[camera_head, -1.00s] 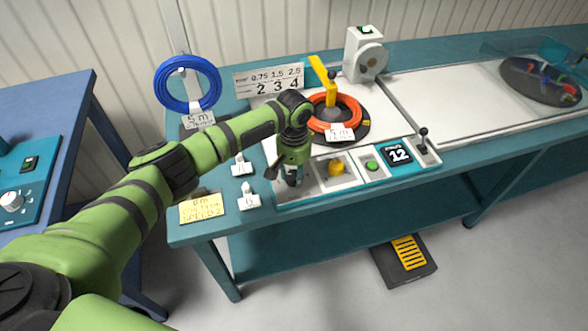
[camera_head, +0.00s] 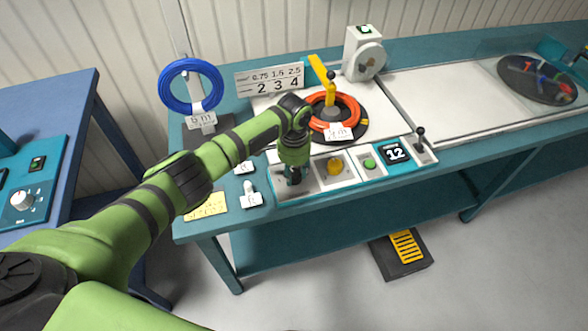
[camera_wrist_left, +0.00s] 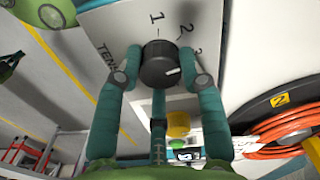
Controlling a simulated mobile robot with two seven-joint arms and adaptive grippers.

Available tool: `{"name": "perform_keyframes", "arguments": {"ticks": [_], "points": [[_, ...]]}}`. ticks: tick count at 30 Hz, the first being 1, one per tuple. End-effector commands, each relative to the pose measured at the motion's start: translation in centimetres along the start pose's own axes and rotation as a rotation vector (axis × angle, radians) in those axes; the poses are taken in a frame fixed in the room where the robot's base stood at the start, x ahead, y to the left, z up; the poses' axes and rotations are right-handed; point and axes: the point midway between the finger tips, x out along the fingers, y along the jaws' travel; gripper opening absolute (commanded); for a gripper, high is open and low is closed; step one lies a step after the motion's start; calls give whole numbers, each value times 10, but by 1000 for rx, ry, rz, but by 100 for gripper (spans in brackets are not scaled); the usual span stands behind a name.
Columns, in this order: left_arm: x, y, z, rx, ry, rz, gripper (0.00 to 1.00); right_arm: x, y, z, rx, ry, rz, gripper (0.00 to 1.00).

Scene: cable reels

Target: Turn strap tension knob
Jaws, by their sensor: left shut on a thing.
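The tension knob (camera_wrist_left: 158,66) is black and round with a white pointer mark. It sits on a white panel (camera_wrist_left: 118,28) marked 1, 2, 3 and part of a word starting "TENS". In the left wrist view the pointer is turned toward the right finger. My left gripper (camera_wrist_left: 160,58) is shut on the knob, one finger on each side. In the head view my left gripper (camera_head: 294,176) points down at the left end of the bench's control strip and hides the knob. My right gripper is not in view.
Behind is an orange coil (camera_head: 345,108) on a turntable. A blue coil (camera_head: 163,88) hangs at left. White tags stand near the gripper.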

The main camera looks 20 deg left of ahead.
Motion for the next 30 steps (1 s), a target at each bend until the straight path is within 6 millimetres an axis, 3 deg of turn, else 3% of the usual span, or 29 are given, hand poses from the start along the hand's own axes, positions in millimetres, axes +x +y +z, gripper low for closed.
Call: {"name": "perform_keyframes", "arguments": {"ticks": [18,30], "points": [[2,1,1,582,-4,3,7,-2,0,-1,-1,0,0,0],[2,1,1,856,-3,4,7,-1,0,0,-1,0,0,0]]}}
